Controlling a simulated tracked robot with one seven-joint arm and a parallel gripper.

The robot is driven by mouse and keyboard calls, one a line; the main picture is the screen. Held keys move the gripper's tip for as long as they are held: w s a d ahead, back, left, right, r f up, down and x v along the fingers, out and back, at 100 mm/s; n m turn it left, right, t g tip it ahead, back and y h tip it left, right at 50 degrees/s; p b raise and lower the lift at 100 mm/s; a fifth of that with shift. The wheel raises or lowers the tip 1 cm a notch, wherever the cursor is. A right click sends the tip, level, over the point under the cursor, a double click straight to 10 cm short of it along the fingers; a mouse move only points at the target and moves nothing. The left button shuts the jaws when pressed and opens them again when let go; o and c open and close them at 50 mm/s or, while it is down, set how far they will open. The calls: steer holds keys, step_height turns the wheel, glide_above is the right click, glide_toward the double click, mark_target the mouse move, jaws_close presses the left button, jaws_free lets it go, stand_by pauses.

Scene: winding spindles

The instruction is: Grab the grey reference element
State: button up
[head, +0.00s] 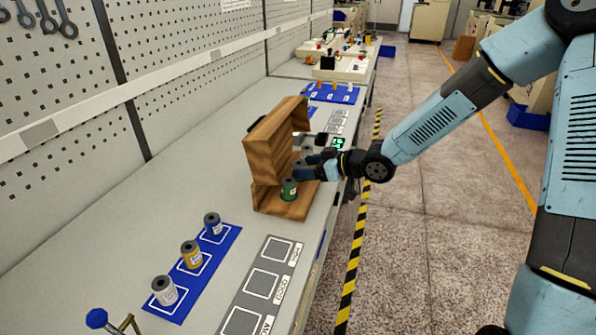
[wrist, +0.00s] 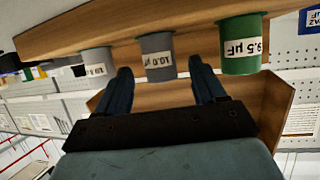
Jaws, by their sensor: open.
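The wooden case (head: 272,147) stands open on the bench. In the wrist view, the grey element (wrist: 156,57), labelled 10.0 µF, is the middle one of a row on the wooden base (wrist: 90,32). My gripper (wrist: 161,68) is open, with one dark finger on each side of it; contact is not clear. A green element (wrist: 240,45) marked 9.5 µF stands just right of the right finger. Another element (wrist: 97,62) is left of the left finger. In the head view, my gripper (head: 306,170) reaches into the case behind the green element (head: 289,190) and largely hides the grey one.
A blue mat (head: 229,243) nearer on the bench holds a grey spool (head: 165,291), a yellow one (head: 191,255) and a dark blue one (head: 213,225). A grey marked mat (head: 256,298) lies beside it. The pegboard wall (head: 70,120) bounds the left; the aisle is right.

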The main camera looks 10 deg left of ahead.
mark_target(294, 167)
steer(key=shift+x, duration=2.6)
steer(key=shift+c, duration=0.3)
steer(key=c, duration=1)
steer(key=shift+r, duration=0.15)
